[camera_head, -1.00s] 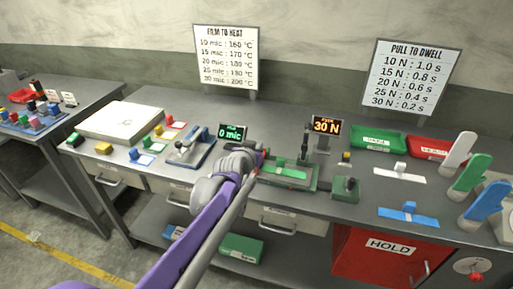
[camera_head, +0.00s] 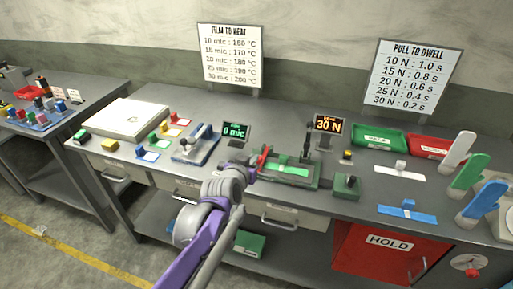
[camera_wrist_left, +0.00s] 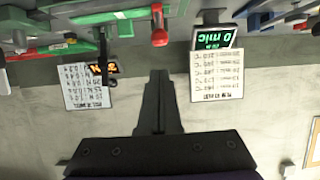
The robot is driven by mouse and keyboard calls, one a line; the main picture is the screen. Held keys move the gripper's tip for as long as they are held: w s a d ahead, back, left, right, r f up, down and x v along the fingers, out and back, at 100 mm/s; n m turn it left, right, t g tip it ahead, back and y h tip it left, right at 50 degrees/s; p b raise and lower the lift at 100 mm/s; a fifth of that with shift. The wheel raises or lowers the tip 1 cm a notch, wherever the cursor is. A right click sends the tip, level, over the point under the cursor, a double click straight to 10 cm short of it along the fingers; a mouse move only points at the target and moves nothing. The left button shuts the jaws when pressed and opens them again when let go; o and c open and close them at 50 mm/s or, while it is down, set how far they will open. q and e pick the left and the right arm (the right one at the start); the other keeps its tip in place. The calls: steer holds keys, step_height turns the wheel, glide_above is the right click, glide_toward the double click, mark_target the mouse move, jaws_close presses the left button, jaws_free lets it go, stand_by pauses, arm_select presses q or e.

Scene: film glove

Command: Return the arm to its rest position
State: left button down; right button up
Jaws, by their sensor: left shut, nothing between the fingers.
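My left arm is purple and grey and comes in from the bottom of the head view. Its left gripper (camera_head: 252,172) is small there, partly hidden by the grey wrist, in front of the green-based device (camera_head: 290,175) and its red handle (camera_head: 264,157). In the left wrist view, which is upside down, the dark fingers of the left gripper (camera_wrist_left: 160,78) are together with nothing between them. The red handle (camera_wrist_left: 159,37) shows beyond the fingertips, apart from them. My right gripper is in neither view.
The grey bench (camera_head: 330,199) carries a display reading 0 mic (camera_head: 236,131), a 30 N display (camera_head: 328,123), a blue-based device (camera_head: 194,146), green (camera_head: 378,140) and red (camera_head: 428,147) trays. A red HOLD cabinet (camera_head: 375,262) stands below right. Floor at lower left is open.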

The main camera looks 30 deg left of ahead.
arm_select(q)
steer(key=shift+s+d+f, duration=0.1)
steer(key=shift+s+f, duration=0.1)
steer(key=shift+s, duration=0.15)
stand_by(0.3)
steer(key=s+d+f+m+g+h, duration=0.1)
steer(key=s+d+f+g, duration=0.1)
steer(key=s+d+f, duration=0.2)
steer(key=s+d+f+g+h+p, duration=0.1)
steer(key=s+d+f+g, duration=0.2)
steer(key=s, duration=0.8)
steer(key=s+d+f+m+g+h, duration=0.1)
steer(key=s+d+f+g, duration=0.1)
steer(key=s+d+f, duration=0.3)
steer(key=s+d, duration=0.2)
steer(key=shift+s+d+f+m+g, duration=0.15)
steer(key=shift+s+f+m+g, duration=0.15)
steer(key=shift+s+g, duration=0.1)
steer(key=shift+w+r, duration=0.1)
